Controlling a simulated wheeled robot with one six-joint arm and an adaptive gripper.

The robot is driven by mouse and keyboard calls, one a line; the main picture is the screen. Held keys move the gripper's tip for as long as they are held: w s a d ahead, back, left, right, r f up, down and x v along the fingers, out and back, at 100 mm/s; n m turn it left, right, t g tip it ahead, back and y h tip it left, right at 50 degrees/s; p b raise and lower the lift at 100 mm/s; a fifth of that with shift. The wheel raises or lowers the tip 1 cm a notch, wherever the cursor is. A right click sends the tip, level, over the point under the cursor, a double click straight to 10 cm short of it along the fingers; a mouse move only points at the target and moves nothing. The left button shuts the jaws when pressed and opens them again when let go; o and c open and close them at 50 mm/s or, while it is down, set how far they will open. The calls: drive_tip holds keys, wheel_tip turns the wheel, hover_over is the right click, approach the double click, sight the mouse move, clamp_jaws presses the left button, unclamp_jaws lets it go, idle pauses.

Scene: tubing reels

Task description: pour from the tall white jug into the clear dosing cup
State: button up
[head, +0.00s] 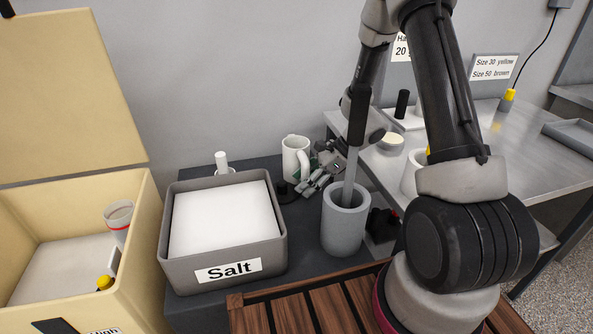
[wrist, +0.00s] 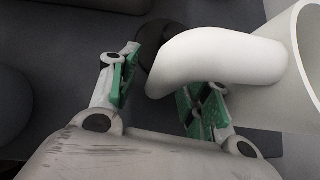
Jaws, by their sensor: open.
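The tall white jug (head: 296,158) stands upright at the back of the dark grey surface, its handle towards my gripper (head: 308,180). In the wrist view the jug's open rim (wrist: 305,50) is at the right edge, and its thick white handle reaches left across the jaws. My gripper is open in the wrist view (wrist: 164,78), one green-padded finger left of the handle and the other partly hidden beneath it. I cannot tell whether a finger touches the handle. I cannot make out the clear dosing cup for certain in either view.
A grey bin labelled Salt (head: 225,268) is left of the jug. A tall grey cylinder (head: 344,222) with a rod in it stands in front right, close to my arm. A cream box (head: 150,250) holds a red-banded cup (head: 118,216). A metal bench (head: 470,150) is at right.

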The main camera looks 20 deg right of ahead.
drive_tip(key=shift+c, duration=0.5)
clamp_jaws()
drive_tip(key=shift+r, duration=0.15)
